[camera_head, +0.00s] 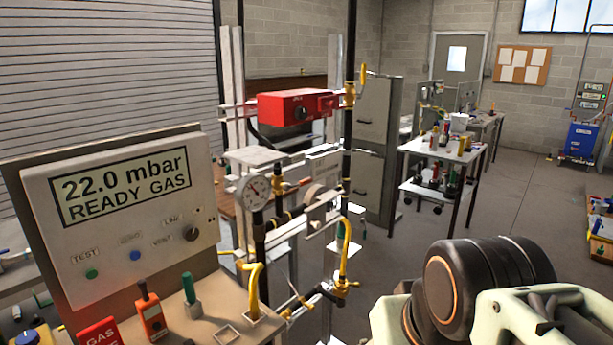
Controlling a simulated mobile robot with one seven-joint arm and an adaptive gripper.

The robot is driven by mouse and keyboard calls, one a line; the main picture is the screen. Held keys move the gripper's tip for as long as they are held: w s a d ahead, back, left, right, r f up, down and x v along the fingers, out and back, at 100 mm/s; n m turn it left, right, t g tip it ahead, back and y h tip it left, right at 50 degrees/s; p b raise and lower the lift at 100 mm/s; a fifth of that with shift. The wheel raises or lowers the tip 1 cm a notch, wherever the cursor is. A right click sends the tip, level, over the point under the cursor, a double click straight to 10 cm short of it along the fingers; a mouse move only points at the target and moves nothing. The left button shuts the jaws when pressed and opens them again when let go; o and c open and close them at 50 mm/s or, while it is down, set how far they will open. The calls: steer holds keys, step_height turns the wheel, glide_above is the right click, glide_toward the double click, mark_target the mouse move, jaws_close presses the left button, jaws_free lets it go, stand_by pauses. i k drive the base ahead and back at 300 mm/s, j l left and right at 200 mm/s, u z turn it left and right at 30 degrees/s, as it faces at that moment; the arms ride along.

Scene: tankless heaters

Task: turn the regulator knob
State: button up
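A red box (290,106) is mounted on the pipe stand near the middle of the view. A dark round knob (301,113) shows on its front face; I cannot tell whether this is the regulator knob. A round pressure gauge (256,190) with a white dial sits lower, on the piping. A yellow valve handle (362,75) stands at the top of the pipe, right of the red box. My arm shows at the lower right, apart from the piping. My gripper is not in view.
A grey panel (120,270) reading "22.0 mbar READY GAS" stands at the left. An orange tool (151,318) is below it. A white cart (441,149) with bottles stands behind, right of the piping. Floor (530,200) is clear at the right.

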mark_target(329, 205)
steer(key=i+l+u, duration=0.25)
steer(key=l, duration=0.3)
steer(key=i+l+u, duration=0.25)
steer(key=i+l, duration=0.15)
steer(key=l, duration=0.25)
